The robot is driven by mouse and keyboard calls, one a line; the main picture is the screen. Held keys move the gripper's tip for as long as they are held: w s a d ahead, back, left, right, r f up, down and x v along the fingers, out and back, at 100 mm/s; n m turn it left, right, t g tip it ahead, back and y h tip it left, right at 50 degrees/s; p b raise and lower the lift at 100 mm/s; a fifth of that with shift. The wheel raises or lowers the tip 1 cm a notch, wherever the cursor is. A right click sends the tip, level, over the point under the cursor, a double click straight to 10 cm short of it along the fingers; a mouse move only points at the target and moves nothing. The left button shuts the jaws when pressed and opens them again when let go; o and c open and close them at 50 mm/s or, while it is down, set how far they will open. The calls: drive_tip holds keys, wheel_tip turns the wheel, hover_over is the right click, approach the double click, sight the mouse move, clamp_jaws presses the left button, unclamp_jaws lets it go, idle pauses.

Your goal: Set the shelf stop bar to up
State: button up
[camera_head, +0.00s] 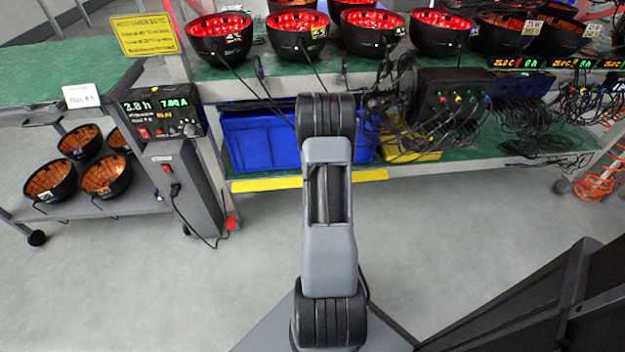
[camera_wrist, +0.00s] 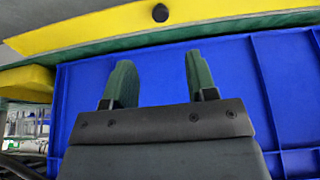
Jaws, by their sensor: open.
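The yellow shelf stop bar (camera_head: 262,184) runs along the front edge of the lower rack shelf in the head view. It lies low, below the blue bin's front, and my arm hides part of it. In the wrist view the yellow bar (camera_wrist: 225,24) crosses the top, with a dark round knob or bolt (camera_wrist: 160,12) on it. My gripper (camera_wrist: 160,80) is open, its two green fingers apart with nothing between them. The fingers show against the blue bin and are apart from the bar in the picture. In the head view my gripper is hidden behind my arm.
The blue bin (camera_head: 262,142) sits on the lower shelf behind the bar. Dark cables (camera_head: 470,130) and a yellow item (camera_head: 418,155) lie to its right. Red-lit bowls (camera_head: 297,32) stand above. A control post (camera_head: 182,190) stands at left. The grey floor in front is clear.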

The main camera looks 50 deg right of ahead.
drive_tip(key=b+x, duration=0.3)
drive_tip(key=x, duration=0.7)
drive_tip(key=shift+w+f, duration=0.1)
drive_tip(key=shift+f, duration=0.05)
drive_tip(key=shift+c, duration=0.2)
drive_tip(key=c, duration=0.9)
